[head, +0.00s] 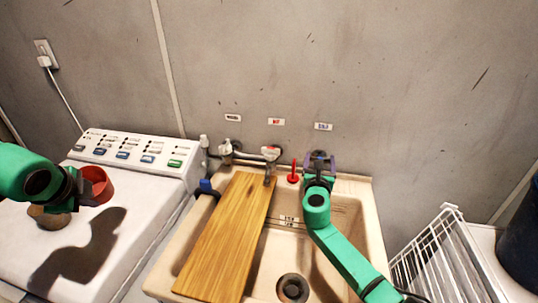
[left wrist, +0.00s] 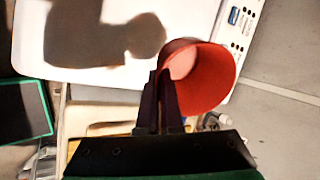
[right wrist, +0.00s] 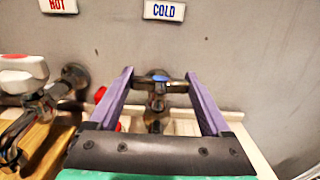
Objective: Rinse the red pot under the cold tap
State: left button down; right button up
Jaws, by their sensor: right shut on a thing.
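The red pot (head: 100,184) hangs in the air above the white washing machine at the left, its open mouth showing in the left wrist view (left wrist: 205,75). My left gripper (head: 80,187) has its fingers close together at the pot's edge and holds it; the exact grip is partly hidden. The cold tap (right wrist: 157,90) is on the wall below the COLD label (right wrist: 164,11). My right gripper (right wrist: 163,88) has its fingers on both sides of the tap's handle. In the head view my right gripper (head: 319,165) hides most of this tap. I cannot see running water.
The sink (head: 366,205) has a drain (head: 292,288) in its basin. A wooden board (head: 228,235) lies across its left part. The hot tap (head: 270,155) and a small red upright thing (head: 293,173) stand left of my right gripper. A white wire rack (head: 440,260) is at the right.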

jog(key=o, duration=1.2)
jog(key=shift+w+f, duration=0.1)
jog(key=v, duration=1.2)
jog(key=shift+a, duration=0.15)
jog(key=shift+f, duration=0.1)
